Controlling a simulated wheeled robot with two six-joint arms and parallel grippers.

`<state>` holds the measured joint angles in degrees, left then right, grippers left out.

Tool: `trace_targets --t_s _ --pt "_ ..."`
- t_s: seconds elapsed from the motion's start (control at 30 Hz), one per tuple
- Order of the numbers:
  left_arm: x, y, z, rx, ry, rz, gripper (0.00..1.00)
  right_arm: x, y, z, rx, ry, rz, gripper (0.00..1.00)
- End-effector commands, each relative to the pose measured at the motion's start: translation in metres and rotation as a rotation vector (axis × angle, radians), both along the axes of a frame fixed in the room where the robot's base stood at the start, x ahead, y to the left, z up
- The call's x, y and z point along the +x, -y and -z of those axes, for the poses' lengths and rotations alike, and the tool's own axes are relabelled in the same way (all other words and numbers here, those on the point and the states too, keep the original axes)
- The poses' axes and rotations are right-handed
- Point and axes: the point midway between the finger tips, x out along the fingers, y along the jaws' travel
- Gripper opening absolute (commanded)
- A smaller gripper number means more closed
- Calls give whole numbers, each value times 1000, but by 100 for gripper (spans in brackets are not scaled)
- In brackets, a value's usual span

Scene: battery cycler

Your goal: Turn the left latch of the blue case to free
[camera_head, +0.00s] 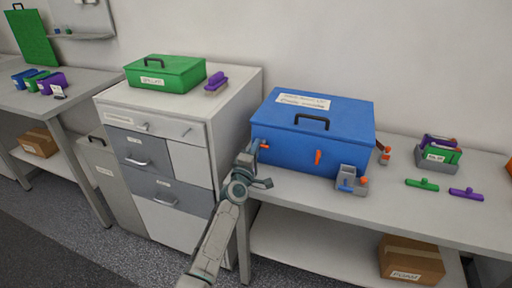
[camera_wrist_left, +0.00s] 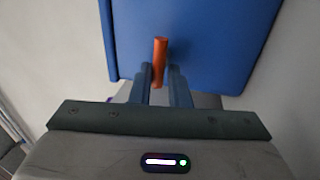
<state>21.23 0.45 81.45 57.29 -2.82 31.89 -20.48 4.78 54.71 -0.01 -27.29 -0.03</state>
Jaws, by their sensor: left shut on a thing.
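The blue case (camera_head: 305,143) stands closed on the right-hand bench, with a black handle and a white label on its lid. Its left latch (camera_head: 264,145) is a small orange lever on the front face, partly hidden by my gripper. My left gripper (camera_head: 257,149) reaches it from the front left. In the left wrist view the orange latch (camera_wrist_left: 159,58) stands upright in the picture between the two fingers (camera_wrist_left: 160,87), which are shut on it. The other orange latch (camera_head: 318,157) on the front face is clear and looks close to upright, slightly tilted.
A small grey holder (camera_head: 350,182) stands just before the case's right front. A green piece (camera_head: 421,183), a purple piece (camera_head: 468,192) and a grey rack (camera_head: 437,157) lie to the right. A drawer cabinet (camera_head: 185,125) bearing a green case (camera_head: 166,73) stands left of the arm.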

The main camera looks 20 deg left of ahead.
Motion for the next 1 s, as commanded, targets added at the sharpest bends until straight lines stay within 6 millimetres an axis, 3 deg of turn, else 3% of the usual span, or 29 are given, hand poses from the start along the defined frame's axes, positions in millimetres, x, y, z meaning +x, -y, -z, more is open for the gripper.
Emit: trace_targets --t_s 0.63,0.67,0.73,1.0 --pt "1 0 -4 -48 5 -1 0 -5 0 2 0 0 0 36" --pt "1 0 -4 -48 6 -1 22 -5 0 2 0 0 0 36" --pt "1 0 -4 -47 5 -1 33 -5 0 2 0 0 0 36" --pt "0 0 -1 -46 2 -1 33 -5 0 2 0 0 0 36"
